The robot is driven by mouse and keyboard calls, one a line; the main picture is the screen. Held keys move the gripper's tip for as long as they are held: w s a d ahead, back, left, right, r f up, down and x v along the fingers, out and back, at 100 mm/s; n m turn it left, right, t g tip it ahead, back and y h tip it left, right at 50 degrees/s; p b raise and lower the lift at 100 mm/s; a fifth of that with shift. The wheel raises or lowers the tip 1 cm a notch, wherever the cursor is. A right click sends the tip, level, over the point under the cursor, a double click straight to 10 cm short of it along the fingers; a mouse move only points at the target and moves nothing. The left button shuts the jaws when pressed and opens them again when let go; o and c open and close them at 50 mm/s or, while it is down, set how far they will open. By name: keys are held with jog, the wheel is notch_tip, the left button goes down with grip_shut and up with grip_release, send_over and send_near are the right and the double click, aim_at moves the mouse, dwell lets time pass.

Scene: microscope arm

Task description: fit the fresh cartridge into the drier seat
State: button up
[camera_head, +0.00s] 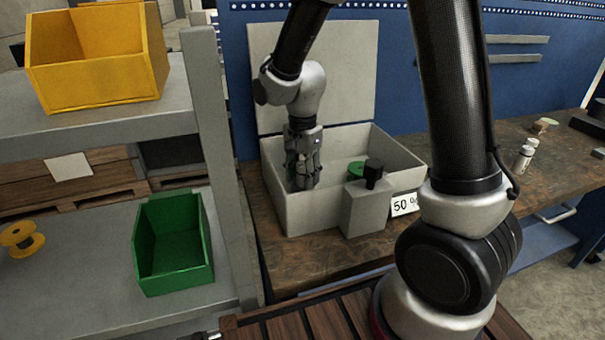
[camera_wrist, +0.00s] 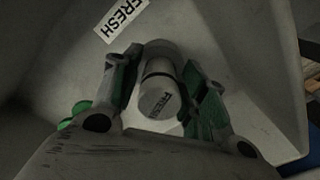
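The fresh cartridge (camera_wrist: 160,97) is a pale cylinder with "FRESH" on its near end. In the wrist view it lies between the two fingers of my gripper (camera_wrist: 160,68). The fingertips are close beside it on both sides; I cannot tell whether they press on it. In the head view my gripper (camera_head: 303,172) points down inside a grey open-topped box (camera_head: 290,208) on the bench, and the cartridge is not distinguishable there. The drier seat cannot be made out for sure; a grey block (camera_head: 365,208) with a black knob (camera_head: 373,173) stands at the box's front.
A "FRESH" label (camera_wrist: 124,17) shows beside the cartridge. A green disc (camera_head: 357,170) shows in the box's right part. A "50 %" card (camera_head: 405,204) is right of the block. A shelf on the left holds yellow (camera_head: 95,75) and green bins (camera_head: 172,245). White bottles (camera_head: 524,157) stand farther right.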

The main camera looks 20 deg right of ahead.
jog(key=shift+r, duration=0.1)
notch_tip(320, 180, up, 12)
jog(key=shift+f, duration=0.1)
jog(key=shift+s+d+r, duration=0.1)
jog(key=shift+d+r, duration=0.1)
jog(key=shift+r, duration=0.15)
jog(key=s+d+r+n+t, duration=0.2)
jog(key=s+d+n, duration=0.3)
jog(key=s, duration=0.5)
jog(key=s+d+r+n+t, duration=0.2)
jog(key=s+d+r+n, duration=0.3)
jog(key=s+d, duration=0.4)
jog(key=shift+s+d+n, duration=0.35)
jog(key=shift+s+n, duration=0.05)
jog(key=shift+n, duration=0.2)
jog(key=shift+c, duration=0.2)
